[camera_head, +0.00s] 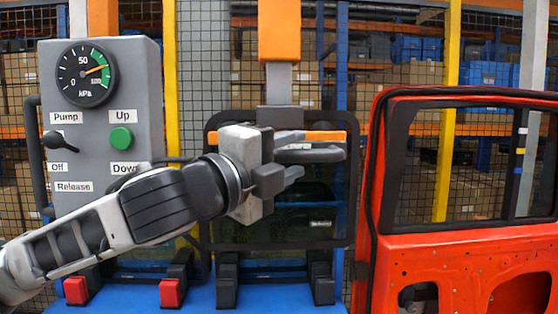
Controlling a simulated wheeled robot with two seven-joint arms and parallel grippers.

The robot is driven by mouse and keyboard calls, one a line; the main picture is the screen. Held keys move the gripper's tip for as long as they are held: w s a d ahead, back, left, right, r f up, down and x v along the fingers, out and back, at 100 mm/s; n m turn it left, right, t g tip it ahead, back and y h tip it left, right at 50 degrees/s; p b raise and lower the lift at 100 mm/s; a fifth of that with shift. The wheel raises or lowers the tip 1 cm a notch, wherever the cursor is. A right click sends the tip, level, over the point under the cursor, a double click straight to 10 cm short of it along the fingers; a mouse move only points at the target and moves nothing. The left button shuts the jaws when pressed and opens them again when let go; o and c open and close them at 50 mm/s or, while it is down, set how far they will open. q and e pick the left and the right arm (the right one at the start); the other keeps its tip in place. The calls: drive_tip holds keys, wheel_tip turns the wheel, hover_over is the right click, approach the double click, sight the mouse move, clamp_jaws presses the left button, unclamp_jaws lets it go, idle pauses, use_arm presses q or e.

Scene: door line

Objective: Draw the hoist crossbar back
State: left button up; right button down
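The hoist has an orange column (279,30) with a grey shaft (279,82) below it. Its orange crossbar (325,136) lies level in front of the dark window pane (318,205). My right gripper is not in view.
A grey control box (99,140) with a gauge (86,73), needle in the green, and a green button (121,139) stands at left. A red door (440,255) stands close on the right. Red blocks (171,293) sit on the blue base (265,298). Mesh fencing and shelves fill the background.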

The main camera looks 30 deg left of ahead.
use_arm(q)
drive_tip(key=b+v, duration=1.2)
drive_tip(key=v, duration=0.4)
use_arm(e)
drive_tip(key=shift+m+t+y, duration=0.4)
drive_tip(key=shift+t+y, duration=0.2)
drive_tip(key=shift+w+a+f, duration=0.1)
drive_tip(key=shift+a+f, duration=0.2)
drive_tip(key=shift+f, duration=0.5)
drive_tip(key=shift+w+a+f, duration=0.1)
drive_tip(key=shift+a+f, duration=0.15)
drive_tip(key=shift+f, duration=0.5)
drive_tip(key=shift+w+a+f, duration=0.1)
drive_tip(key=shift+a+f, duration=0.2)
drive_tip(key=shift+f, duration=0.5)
